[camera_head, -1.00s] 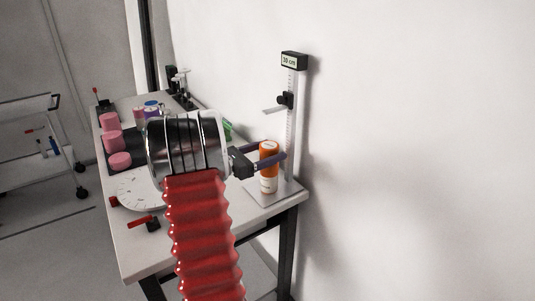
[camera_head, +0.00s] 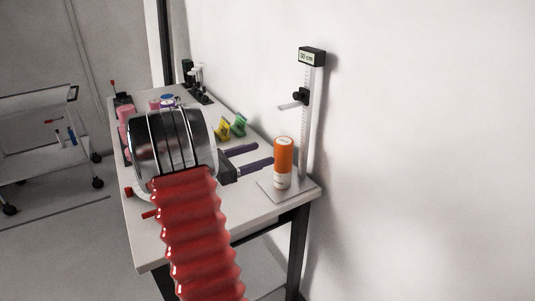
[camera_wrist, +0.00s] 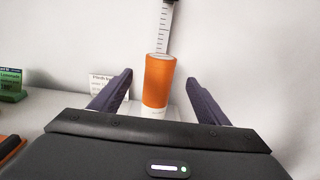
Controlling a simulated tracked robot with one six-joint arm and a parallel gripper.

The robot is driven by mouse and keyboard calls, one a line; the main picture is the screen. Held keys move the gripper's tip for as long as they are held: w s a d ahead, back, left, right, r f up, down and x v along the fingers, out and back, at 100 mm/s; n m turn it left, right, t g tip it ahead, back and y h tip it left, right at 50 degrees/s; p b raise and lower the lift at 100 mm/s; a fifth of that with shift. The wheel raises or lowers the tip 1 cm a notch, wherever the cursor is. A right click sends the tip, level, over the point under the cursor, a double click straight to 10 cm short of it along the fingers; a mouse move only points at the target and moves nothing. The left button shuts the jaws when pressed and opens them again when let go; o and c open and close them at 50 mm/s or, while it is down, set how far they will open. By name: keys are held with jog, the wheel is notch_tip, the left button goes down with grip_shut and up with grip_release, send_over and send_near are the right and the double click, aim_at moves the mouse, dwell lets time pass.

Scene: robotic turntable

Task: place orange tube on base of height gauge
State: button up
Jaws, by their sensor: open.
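The orange tube (camera_head: 283,157), with a white lower band, stands upright on the base (camera_head: 264,188) of the height gauge (camera_head: 308,120). The gauge has a vertical scale and a display on top. My gripper (camera_head: 262,156) is open and empty, with its purple fingers to the left of the tube and apart from it. In the wrist view, the tube (camera_wrist: 158,82) stands beyond and between the two open fingers (camera_wrist: 160,92), in front of the scale (camera_wrist: 165,28). The tube's lower end is partly hidden there by my gripper body.
Yellow and green items (camera_head: 231,126) stand on the table (camera_head: 180,236) behind my gripper. Pink items (camera_head: 126,115) are at the left edge. A white wall is close behind the gauge. A cart (camera_head: 40,125) stands at far left.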

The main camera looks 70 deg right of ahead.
jog(key=shift+v, duration=0.95)
jog(key=w+a+m+t+y, duration=0.2)
jog(key=a+t, duration=0.4)
jog(key=a, duration=1.2)
jog(key=w+a+r+m+t+y, duration=0.1)
jog(key=w+a+m+t+y, duration=0.2)
jog(key=a, duration=1.6)
jog(key=w+a+m+t+y, duration=0.2)
jog(key=a+t+y, duration=0.6)
jog(key=a, duration=1.1)
jog(key=m, duration=0.2)
jog(key=shift+w+a+r+m+t, duration=0.15)
jog(key=shift+a+r+m+t, duration=0.05)
jog(key=shift+a+m+t, duration=0.1)
